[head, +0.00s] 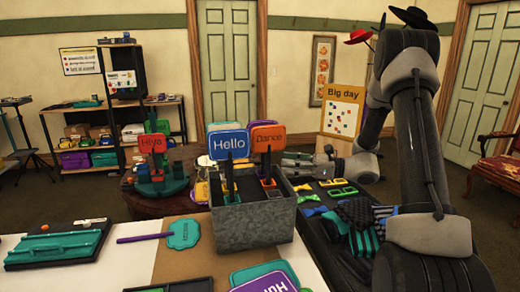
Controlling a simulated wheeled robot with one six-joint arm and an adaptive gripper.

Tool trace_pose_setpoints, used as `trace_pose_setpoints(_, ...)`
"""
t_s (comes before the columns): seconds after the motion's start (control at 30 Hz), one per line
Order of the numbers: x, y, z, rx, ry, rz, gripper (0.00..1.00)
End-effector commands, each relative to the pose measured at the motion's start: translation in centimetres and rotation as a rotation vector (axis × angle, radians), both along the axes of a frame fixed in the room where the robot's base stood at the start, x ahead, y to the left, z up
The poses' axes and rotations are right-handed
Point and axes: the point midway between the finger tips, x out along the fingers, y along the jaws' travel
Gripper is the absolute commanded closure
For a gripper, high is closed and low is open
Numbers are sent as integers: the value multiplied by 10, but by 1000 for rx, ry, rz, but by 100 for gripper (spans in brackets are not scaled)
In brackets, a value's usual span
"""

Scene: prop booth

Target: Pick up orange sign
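The orange sign (268,137) reads "Dance" and stands upright on a dark handle in a grey metal bin (252,225). A blue "Hello" sign (229,141) stands beside it on the left, in the same bin. Purple and other sign edges show behind the orange one. My gripper (287,162) comes in from the right, just right of the orange sign's handle and below its board. Its two fingers point left and look apart, with nothing seen between them. I cannot tell its exact depth relative to the handle.
A dark tray (313,228) with bow ties, glasses and striped ties lies right of the bin. A green sign (184,233) with a purple handle lies left on the table. A rack with a "Hiya" sign (152,144) stands behind. An easel (342,112) reads "Big day".

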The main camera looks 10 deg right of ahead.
Motion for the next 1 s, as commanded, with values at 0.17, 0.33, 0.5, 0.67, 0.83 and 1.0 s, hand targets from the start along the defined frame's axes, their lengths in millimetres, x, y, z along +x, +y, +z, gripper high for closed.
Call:
trace_pose_setpoints(0.17,9,19,0,0,0,3,61)
trace_pose_setpoints(0.33,19,32,1,0,-1,2,61)
trace_pose_setpoints(0.5,33,56,1,-1,0,5,61)
trace_pose_setpoints(0.67,39,65,1,-1,0,1,61)
trace_pose_setpoints(0.83,38,65,1,-1,0,1,66)
trace_pose_setpoints(1.0,38,65,1,-1,0,1,97)
